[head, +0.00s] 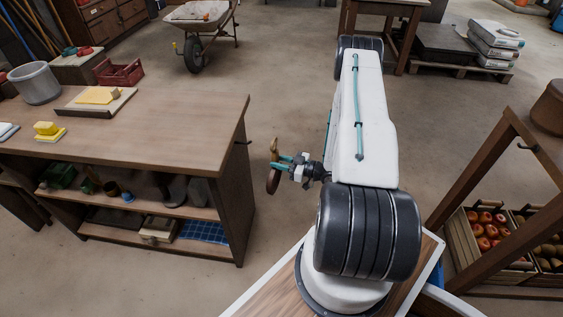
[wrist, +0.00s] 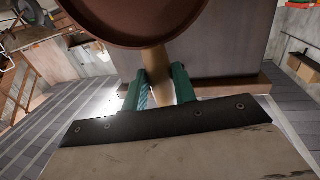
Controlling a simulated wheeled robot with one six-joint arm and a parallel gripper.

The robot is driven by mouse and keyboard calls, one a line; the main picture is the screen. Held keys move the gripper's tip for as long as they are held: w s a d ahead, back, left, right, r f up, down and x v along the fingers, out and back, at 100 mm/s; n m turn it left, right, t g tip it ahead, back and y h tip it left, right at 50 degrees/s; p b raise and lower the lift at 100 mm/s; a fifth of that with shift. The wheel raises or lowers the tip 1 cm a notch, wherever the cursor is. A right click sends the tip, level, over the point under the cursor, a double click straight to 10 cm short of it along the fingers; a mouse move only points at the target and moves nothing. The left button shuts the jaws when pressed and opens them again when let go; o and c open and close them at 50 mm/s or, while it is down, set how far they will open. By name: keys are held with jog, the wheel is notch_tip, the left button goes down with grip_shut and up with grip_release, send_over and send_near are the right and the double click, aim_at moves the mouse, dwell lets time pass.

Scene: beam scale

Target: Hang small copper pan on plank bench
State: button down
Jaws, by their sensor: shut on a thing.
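My gripper (head: 282,158) is shut on the handle of the small copper pan (head: 273,182). The pan hangs in the air right of the left bench, apart from it. In the wrist view the pan's round brown body (wrist: 135,18) fills the top. Its tan handle (wrist: 155,66) passes between the green fingers of my gripper (wrist: 160,84). A wooden bench (head: 160,112) with shelves stands at the left, with a dark hook (head: 243,142) on its right end. A wooden frame (head: 480,172) at the right also carries a dark hook (head: 527,147). I cannot tell which is the plank bench.
A grey bucket (head: 36,84), a board with a yellow item (head: 98,97) and a yellow block (head: 47,129) sit on the left bench. A crate of apples (head: 487,232) lies under the right frame. A wheelbarrow (head: 200,20) stands behind. The floor between is clear.

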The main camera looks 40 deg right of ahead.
jog(key=shift+a+x, duration=0.2)
jog(key=shift+x, duration=1.05)
jog(key=shift+w+a, duration=0.75)
jog(key=shift+w, duration=0.05)
jog(key=shift+w+a, duration=0.15)
jog(key=shift+w, duration=0.05)
